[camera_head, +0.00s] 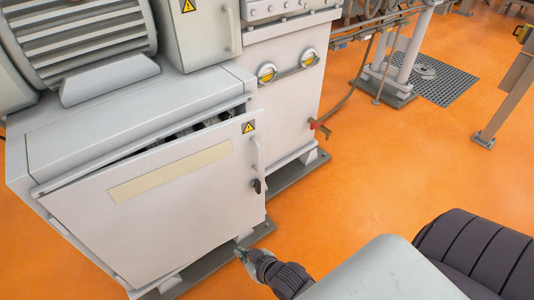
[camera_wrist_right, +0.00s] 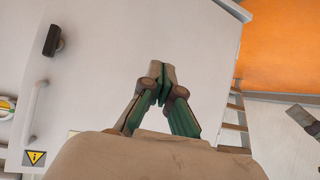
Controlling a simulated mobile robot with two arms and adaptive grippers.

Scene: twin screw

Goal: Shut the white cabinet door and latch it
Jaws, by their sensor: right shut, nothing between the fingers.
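The white cabinet door (camera_head: 190,215) stands ajar, with a dark gap along its top edge below the cabinet top. It carries a grey bar handle (camera_head: 257,155) and a small black latch (camera_head: 257,186) near its right edge. In the right wrist view, the door (camera_wrist_right: 220,50) fills much of the background, with the latch (camera_wrist_right: 54,40) and handle (camera_wrist_right: 36,112) at left. My right gripper (camera_head: 241,253) is low by the door's lower right corner, below the latch. Its fingers (camera_wrist_right: 162,82) are shut and empty; contact with the door cannot be told. My left gripper is not in view.
A grey machine housing (camera_head: 105,80) sits on the cabinet. A neighbouring cabinet (camera_head: 290,100) with yellow round fittings stands behind to the right. A red-handled valve (camera_head: 318,127) sticks out there. The orange floor (camera_head: 400,165) is open on the right.

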